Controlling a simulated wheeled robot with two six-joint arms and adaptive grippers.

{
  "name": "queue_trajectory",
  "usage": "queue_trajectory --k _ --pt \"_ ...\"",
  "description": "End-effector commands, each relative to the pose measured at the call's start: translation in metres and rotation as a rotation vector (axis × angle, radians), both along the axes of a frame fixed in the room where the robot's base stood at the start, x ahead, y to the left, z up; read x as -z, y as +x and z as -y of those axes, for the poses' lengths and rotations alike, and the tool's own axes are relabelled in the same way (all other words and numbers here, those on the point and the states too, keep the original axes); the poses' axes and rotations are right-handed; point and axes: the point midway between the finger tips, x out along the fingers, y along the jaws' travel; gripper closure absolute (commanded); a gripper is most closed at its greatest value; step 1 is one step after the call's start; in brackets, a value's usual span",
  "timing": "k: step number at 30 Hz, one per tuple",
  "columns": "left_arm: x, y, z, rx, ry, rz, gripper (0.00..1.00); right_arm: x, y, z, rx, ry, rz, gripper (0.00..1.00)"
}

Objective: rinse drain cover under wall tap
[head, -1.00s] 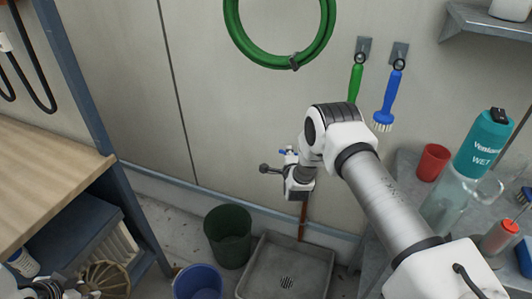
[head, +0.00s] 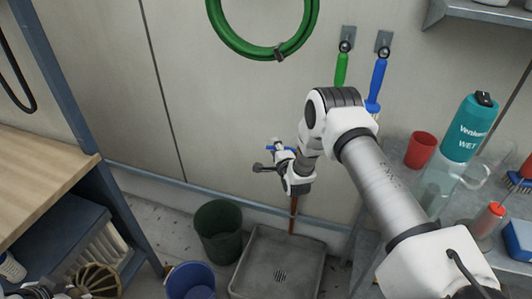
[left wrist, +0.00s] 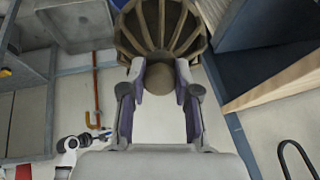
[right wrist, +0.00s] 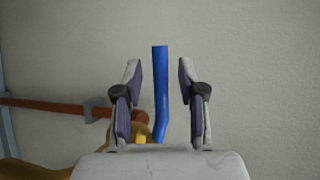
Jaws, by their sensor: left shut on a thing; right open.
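The drain cover (head: 97,280), a tan ribbed dome with a round knob, is at the lower left of the head view. In the left wrist view my left gripper (left wrist: 160,75) is shut on the knob of the drain cover (left wrist: 160,25). The wall tap has a blue lever (right wrist: 160,95) and a brass body (right wrist: 40,158) on a reddish pipe. My right gripper (right wrist: 160,75) is open, with the lever between its fingers and a gap on each side. In the head view my right gripper (head: 270,168) partly hides the tap.
A grey square basin (head: 250,285) with a floor grate is below the tap. A green bin (head: 218,232) and a blue bucket (head: 190,280) stand left of it. A wooden bench (head: 40,185) is at left. A cluttered grey table (head: 385,155) is at right. A green hose hangs above.

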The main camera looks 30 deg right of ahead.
Motion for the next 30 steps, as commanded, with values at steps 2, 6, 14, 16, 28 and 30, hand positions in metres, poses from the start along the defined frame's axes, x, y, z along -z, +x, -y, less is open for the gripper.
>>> queue_trajectory --k 2,6,14,16,28,30 --pt "0.000 0.000 0.000 0.000 0.000 0.000 1.00 -0.002 -0.010 -0.002 0.001 0.001 -0.002 0.60" --pt "0.000 0.000 0.000 0.000 0.000 0.000 1.00 -0.007 -0.041 -0.011 0.001 0.004 -0.004 0.60" --pt "0.000 0.000 0.000 0.000 0.000 0.000 1.00 -0.018 -0.098 -0.026 0.001 0.002 -0.003 0.60" --pt "0.000 0.000 0.000 0.000 0.000 0.000 1.00 -0.020 -0.106 -0.029 0.000 0.001 -0.002 0.60" --pt "0.000 0.000 0.000 0.000 0.000 0.000 1.00 -0.017 -0.112 -0.033 -0.009 -0.012 -0.021 0.60" --pt "0.000 0.000 0.000 0.000 0.000 0.000 1.00 -0.006 -0.118 -0.041 -0.034 -0.051 -0.081 0.60"
